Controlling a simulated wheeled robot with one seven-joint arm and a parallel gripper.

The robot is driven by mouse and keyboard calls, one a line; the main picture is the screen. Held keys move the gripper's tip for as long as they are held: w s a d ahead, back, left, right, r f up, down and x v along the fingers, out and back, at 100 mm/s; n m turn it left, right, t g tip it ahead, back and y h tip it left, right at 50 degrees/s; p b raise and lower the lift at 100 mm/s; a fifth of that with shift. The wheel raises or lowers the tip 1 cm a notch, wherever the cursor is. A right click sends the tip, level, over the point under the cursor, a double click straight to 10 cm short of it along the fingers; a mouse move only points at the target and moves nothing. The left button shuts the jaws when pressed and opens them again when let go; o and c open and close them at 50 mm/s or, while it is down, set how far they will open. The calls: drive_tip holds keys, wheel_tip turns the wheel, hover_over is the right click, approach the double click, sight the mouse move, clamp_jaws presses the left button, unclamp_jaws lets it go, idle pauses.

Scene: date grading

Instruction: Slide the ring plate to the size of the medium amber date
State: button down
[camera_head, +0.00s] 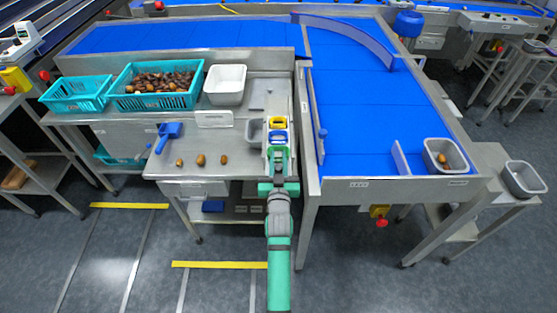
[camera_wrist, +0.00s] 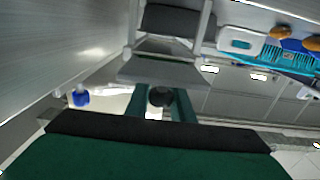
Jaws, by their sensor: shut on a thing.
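The ring plate (camera_head: 278,136) stands at the right end of the steel table, with yellow, blue and green coloured parts in a row. My gripper (camera_head: 278,172) is at its near end. In the wrist view my gripper (camera_wrist: 160,104) has its green fingers closed on a dark round knob (camera_wrist: 160,96). Whether the knob belongs to the plate is hard to tell. Three brown-amber dates lie apart on the table: a small left one (camera_head: 179,162), a larger middle one (camera_head: 200,160) and a right one (camera_head: 224,159). Which is medium is uncertain.
A blue scoop (camera_head: 168,131) lies behind the dates. A teal crate (camera_head: 157,88) full of dates, an emptier teal crate (camera_head: 77,94) and a white bin (camera_head: 225,84) stand behind. The blue conveyor (camera_head: 360,110) is to the right, with a grey tray (camera_head: 430,160) holding dates.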

sight(279, 171)
drive_tip(key=w, duration=0.8)
drive_tip(key=shift+f, duration=0.1)
drive_tip(key=c, duration=1.5)
unclamp_jaws()
drive_tip(key=shift+c, duration=0.2)
drive_tip(key=shift+s, duration=0.1)
drive_tip(key=s, duration=1)
drive_tip(key=shift+s, duration=0.4)
